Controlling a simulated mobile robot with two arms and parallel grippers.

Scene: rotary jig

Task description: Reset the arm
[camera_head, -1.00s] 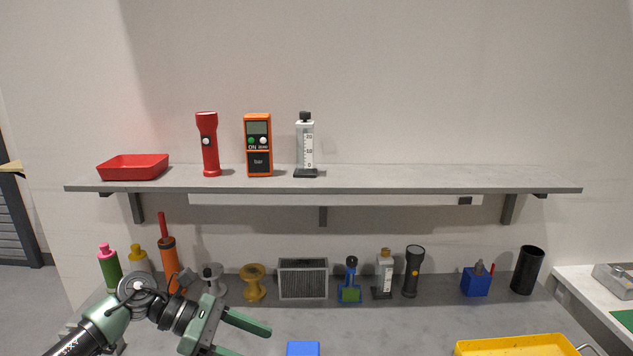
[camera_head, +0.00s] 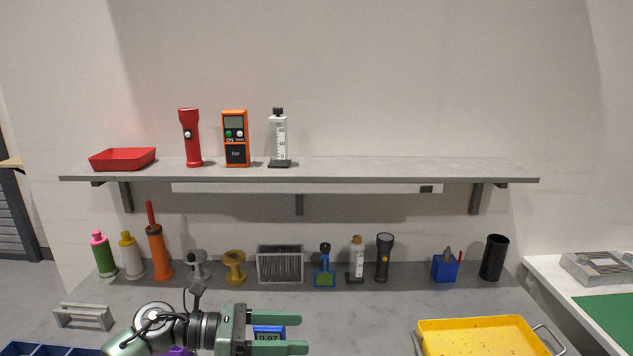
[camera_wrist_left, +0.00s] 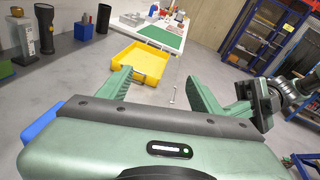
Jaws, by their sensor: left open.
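My left gripper (camera_head: 293,333) comes in from the lower left of the head view.
The yellow tray also stands at the bench's front right (camera_head: 480,333). Bottles, flashlights and a grey filter box (camera_head: 280,264) line the back. A shelf (camera_head: 350,173) holds a red tray (camera_head: 122,158) and instruments.

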